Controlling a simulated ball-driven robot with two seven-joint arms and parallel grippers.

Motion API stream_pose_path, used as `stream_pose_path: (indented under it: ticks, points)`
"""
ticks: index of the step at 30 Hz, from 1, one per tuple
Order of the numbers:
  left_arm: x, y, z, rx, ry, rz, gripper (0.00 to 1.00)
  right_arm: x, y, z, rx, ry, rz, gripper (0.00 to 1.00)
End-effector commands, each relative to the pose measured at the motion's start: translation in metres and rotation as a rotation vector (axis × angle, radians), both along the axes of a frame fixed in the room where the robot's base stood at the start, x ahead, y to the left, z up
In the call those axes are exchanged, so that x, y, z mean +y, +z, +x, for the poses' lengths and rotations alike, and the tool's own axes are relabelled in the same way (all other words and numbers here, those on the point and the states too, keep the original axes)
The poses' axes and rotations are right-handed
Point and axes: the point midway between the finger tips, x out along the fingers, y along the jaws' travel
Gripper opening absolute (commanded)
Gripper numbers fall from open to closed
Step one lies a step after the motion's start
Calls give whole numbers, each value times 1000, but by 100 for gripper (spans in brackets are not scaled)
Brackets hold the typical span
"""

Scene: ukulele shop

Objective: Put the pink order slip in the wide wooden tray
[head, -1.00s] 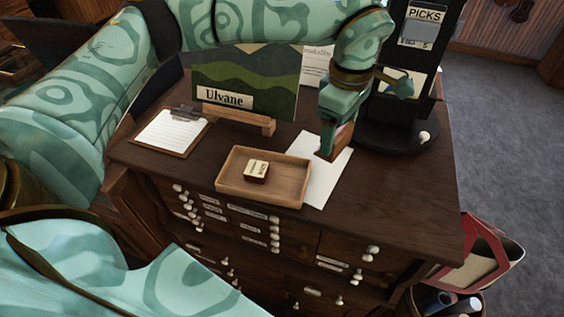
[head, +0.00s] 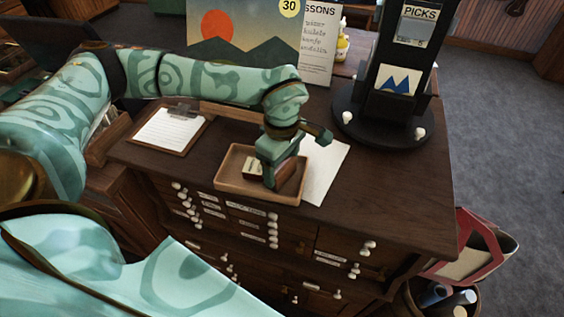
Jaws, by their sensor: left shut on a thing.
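The wide wooden tray (head: 231,185) sits near the front edge of the dark cabinet top. My left gripper (head: 278,186) points down over the tray's right part. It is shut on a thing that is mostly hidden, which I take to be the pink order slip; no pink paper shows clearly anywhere. I cannot tell whether the held thing touches the tray floor. A small block with a cream label (head: 252,168) lies in the tray, partly hidden behind the gripper. My right gripper is not in view.
A white sheet (head: 326,165) lies right of the tray. A clipboard (head: 168,132) lies to the left. A black picks stand (head: 388,122) stands at the back right, and a picture with an orange sun (head: 240,32) at the back. The cabinet top's right front is clear.

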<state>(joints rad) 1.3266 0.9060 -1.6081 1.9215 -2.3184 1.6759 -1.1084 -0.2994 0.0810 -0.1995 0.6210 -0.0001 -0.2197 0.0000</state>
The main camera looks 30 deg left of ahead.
Motion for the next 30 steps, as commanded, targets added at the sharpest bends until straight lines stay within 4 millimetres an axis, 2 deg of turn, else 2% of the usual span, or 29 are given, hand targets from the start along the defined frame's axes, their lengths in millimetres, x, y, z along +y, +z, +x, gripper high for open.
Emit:
stream_pose_path:
  ticks: [5,6,8,16,20,23,30]
  points:
    - [0,-3,0,1,0,0,46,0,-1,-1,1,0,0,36]
    - [0,-3,0,1,0,0,78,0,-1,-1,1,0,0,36]
    - [0,-2,0,1,0,0,94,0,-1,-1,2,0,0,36]
    - [0,-1,0,1,0,0,94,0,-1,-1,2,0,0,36]
    - [0,9,1,-2,1,-1,94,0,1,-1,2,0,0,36]
    - [0,27,1,-4,1,-1,94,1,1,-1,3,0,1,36]
    - [0,84,1,-4,0,0,94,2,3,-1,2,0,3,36]
